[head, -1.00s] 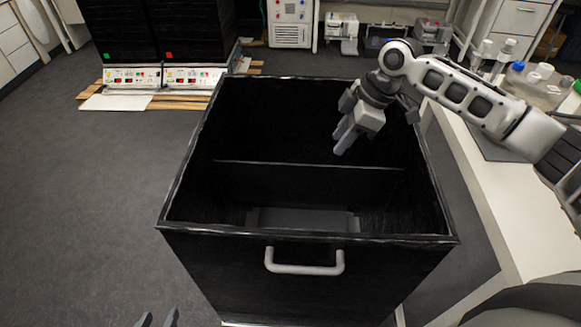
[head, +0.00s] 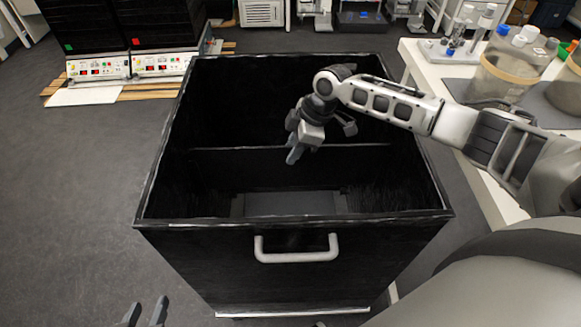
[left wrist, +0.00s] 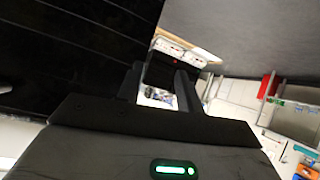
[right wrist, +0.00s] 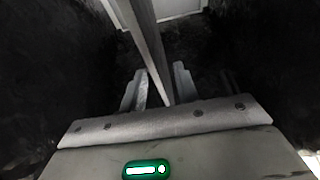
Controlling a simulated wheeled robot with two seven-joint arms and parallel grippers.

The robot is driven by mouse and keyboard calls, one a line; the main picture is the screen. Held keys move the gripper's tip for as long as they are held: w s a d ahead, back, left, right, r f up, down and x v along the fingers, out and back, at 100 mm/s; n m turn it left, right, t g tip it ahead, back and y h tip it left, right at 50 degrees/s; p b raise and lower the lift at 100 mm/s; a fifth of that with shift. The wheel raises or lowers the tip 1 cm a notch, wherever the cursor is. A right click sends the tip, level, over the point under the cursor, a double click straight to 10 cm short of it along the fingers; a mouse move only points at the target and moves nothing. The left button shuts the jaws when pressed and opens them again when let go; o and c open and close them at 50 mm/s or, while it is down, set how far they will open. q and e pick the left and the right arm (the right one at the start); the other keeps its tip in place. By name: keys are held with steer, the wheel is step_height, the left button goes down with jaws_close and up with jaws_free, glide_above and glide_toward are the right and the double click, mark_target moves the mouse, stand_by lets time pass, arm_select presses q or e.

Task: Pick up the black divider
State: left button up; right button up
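The black divider (head: 345,163) stands upright across the inside of the black box, its pale top edge running from wall to wall in the head view. My right gripper (head: 294,157) points down into the box at the divider's top edge, left of the box's right wall. In the right wrist view the divider's edge (right wrist: 149,45) runs between the two open fingers (right wrist: 160,88), with a gap showing on each side. My left gripper (head: 146,311) is open and empty at the bottom left, outside the box; its spread fingers also show in the left wrist view (left wrist: 157,85).
The black box (head: 180,222) has a grey front handle (head: 297,250). A flat grey piece (head: 290,204) lies low inside, in front of the divider. A white bench (head: 420,62) with jars stands at right. Control units (head: 98,68) stand at back left. The floor at left is clear.

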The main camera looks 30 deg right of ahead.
mark_target(290, 168)
steer(key=x, duration=0.3)
steer(key=shift+a+f, duration=0.1)
steer(key=shift+f, duration=0.05)
steer(key=shift+c, duration=0.3)
jaws_close()
